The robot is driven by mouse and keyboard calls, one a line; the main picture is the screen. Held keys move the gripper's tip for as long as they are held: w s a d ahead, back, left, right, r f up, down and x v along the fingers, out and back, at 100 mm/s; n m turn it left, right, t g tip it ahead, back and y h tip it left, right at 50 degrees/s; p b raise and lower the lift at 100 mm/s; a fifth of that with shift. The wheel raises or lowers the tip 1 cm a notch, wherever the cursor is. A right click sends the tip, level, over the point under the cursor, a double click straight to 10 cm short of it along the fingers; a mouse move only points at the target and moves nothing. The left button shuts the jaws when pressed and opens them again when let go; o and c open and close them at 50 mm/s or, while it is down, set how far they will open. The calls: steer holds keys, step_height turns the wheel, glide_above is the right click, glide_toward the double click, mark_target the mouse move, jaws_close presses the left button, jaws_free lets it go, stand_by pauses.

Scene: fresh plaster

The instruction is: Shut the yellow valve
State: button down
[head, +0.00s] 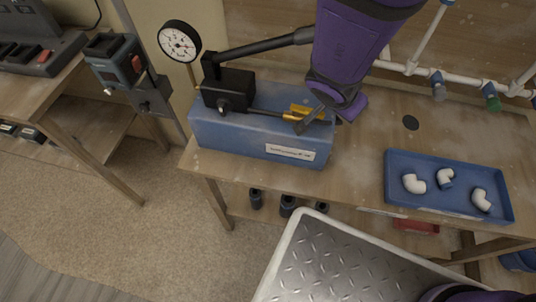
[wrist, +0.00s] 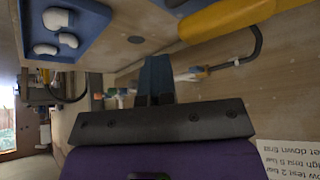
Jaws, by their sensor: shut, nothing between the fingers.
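The yellow valve (head: 303,109) sits at the right end of the blue pump box (head: 258,138), beside a brass fitting. In the wrist view a large yellow part (wrist: 228,16), which looks like the valve's handle, crosses the upper right. My gripper (wrist: 157,62) shows there with its blue fingers together and nothing between them. The fingers are apart from the yellow part, to its left and below it in that picture.
A pressure gauge (head: 179,41) and black lever (head: 262,46) rise above the pump. A blue tray (head: 450,210) with white elbows lies to the right on the bench. White pipes (head: 410,69) run along the back.

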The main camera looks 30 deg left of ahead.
steer(key=s+a+f+n, duration=0.1)
steer(key=s+a, duration=0.7)
steer(key=s, duration=0.5)
steer(key=shift+s, duration=0.1)
steer(key=s+m+h, duration=0.1)
steer(key=m, duration=0.1)
steer(key=s+a+m+g+h, duration=0.1)
steer(key=s+m, duration=0.1)
steer(key=m, duration=0.1)
steer(key=s+a+m+g+h, duration=0.1)
steer(key=s+m, duration=0.1)
steer(key=m, duration=0.1)
steer(key=shift+s+a, duration=0.15)
steer(key=shift+s, duration=0.1)
steer(key=c, duration=1.1)
jaws_free()
steer(key=shift+f, duration=0.1)
